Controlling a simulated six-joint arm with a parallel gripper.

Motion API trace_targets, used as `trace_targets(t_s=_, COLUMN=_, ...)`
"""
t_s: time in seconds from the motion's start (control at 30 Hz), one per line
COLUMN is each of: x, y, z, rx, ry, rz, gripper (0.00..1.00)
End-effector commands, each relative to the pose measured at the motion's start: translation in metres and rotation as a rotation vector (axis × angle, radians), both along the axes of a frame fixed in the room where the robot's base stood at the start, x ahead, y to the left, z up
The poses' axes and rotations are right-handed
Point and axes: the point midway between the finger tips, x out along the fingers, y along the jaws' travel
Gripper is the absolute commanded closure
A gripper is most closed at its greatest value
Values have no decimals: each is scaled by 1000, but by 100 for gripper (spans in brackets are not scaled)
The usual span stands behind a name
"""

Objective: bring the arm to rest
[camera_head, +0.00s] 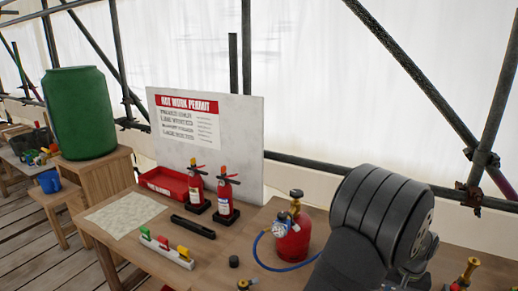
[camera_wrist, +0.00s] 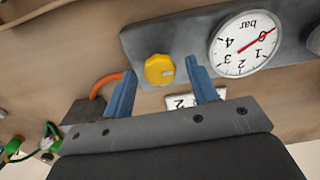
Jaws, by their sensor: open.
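My gripper (camera_wrist: 161,68) shows in the wrist view with its two blue fingers spread apart and nothing held between them. A yellow knob (camera_wrist: 158,70) on a grey panel (camera_wrist: 190,42) lies beyond the fingertips, in line with the gap. I cannot tell how far the fingertips are from it. In the head view my dark arm (camera_head: 384,215) fills the lower right, and the gripper itself is not visible there.
The panel carries a round bar gauge (camera_wrist: 246,44). An orange hose (camera_wrist: 105,86) runs at its left. On the bench (camera_head: 150,233) stand a red gas cylinder (camera_head: 291,240) near my arm, two fire extinguishers (camera_head: 226,196), a red tray (camera_head: 165,183) and a white sign board (camera_head: 247,135).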

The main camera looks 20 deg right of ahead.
Motion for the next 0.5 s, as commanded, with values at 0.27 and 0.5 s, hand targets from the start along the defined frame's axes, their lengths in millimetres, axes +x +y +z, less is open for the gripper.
trace_targets(t_s=0.27, x=0, y=0, z=0, rx=0, ry=0, rz=220, gripper=47)
trace_targets(t_s=0.5, x=0, y=-1, z=21, rx=-2, ry=-1, rz=271, gripper=47)
